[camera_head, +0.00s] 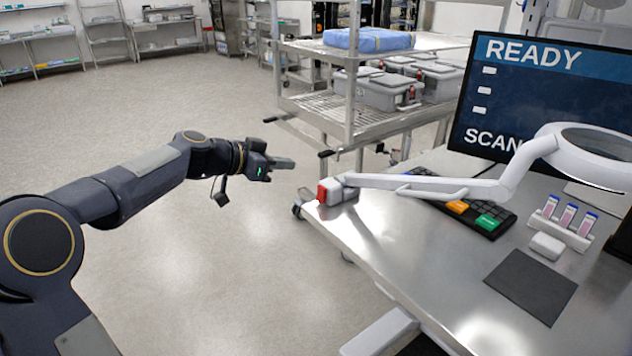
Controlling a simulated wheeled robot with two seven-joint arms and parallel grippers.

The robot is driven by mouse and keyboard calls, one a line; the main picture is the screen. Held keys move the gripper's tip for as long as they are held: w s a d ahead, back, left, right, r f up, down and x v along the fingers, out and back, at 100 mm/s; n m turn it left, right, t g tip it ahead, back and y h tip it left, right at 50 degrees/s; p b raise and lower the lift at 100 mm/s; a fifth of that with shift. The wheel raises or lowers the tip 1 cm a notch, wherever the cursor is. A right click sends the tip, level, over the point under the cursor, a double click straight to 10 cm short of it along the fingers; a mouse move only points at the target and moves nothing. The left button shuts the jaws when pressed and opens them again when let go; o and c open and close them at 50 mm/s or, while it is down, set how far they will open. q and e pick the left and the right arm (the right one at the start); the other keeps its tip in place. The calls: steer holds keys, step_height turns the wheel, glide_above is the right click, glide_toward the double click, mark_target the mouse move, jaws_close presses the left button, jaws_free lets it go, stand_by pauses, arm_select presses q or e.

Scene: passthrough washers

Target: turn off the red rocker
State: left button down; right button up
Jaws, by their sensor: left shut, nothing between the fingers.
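The red rocker (322,193) is a small red switch on the left face of the grey-white base (341,190) of a lamp arm. The base sits at the left corner of the metal table. My left gripper (290,163) is shut and empty. In the picture its fingertips lie a little above and left of the rocker, with a visible gap between them. Whether the rocker is on or off cannot be told. My right gripper is not in view.
The table (400,262) carries a magnifier lamp (520,165), a monitor (540,95), a keypad (482,215), a rack of several vials (565,218) and a dark mat (530,287). A metal cart (325,105) with grey bins stands behind. The floor to the left is clear.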

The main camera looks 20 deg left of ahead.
arm_select(q)
steer(key=p, duration=0.3)
glide_above(321, 194)
steer(key=a, duration=0.1)
step_height(321, 194, down, 4)
steer(key=f, duration=0.1)
steer(key=s+f, duration=0.1)
steer(key=shift+a+f+b, duration=0.2)
steer(key=shift+f+b, duration=0.15)
steer(key=shift+s+f, duration=0.15)
steer(key=shift+f, duration=0.5)
